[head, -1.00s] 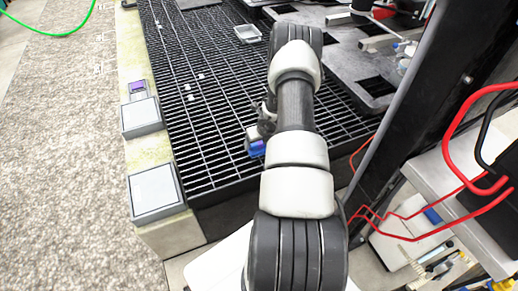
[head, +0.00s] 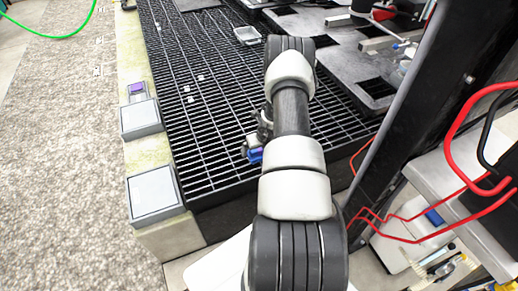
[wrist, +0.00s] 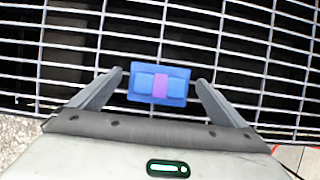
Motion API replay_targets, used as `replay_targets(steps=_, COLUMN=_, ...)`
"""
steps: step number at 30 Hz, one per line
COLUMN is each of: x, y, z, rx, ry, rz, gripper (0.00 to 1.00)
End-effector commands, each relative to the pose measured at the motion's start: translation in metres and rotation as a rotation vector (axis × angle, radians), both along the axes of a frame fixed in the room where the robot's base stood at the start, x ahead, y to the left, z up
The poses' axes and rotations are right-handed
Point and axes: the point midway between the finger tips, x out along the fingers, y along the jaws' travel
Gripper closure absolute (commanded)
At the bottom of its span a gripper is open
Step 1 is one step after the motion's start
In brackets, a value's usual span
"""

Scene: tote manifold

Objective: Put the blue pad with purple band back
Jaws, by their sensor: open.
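The blue pad with a purple band (wrist: 158,85) shows in the wrist view, over the black grating. The band runs across its middle. My gripper (wrist: 160,78) is open, with one finger on each side of the pad and a visible gap to each. In the head view the pad (head: 255,156) is a small blue patch beside my gripper (head: 257,143), near the front of the grating. My arm hides part of that area. I cannot tell how high the pad is above the bars.
Grey square trays (head: 153,192) and (head: 140,118) sit on the left ledge, with a small purple-topped item (head: 138,90) behind them. A small grey tray (head: 248,35) and white bits lie on the grating (head: 205,120). A black post (head: 425,110) and red cables stand right.

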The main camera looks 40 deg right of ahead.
Motion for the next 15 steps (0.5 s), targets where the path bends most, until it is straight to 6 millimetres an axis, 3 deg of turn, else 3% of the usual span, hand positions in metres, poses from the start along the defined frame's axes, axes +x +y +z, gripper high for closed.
replay_targets(steps=5, x=-0.005, y=0.001, z=0.020, rx=-0.002, ry=0.000, rz=0.002, gripper=0.04)
replay_targets(steps=15, x=-0.033, y=0.007, z=0.087, rx=-0.002, ry=0.000, rz=0.000, gripper=0.04)
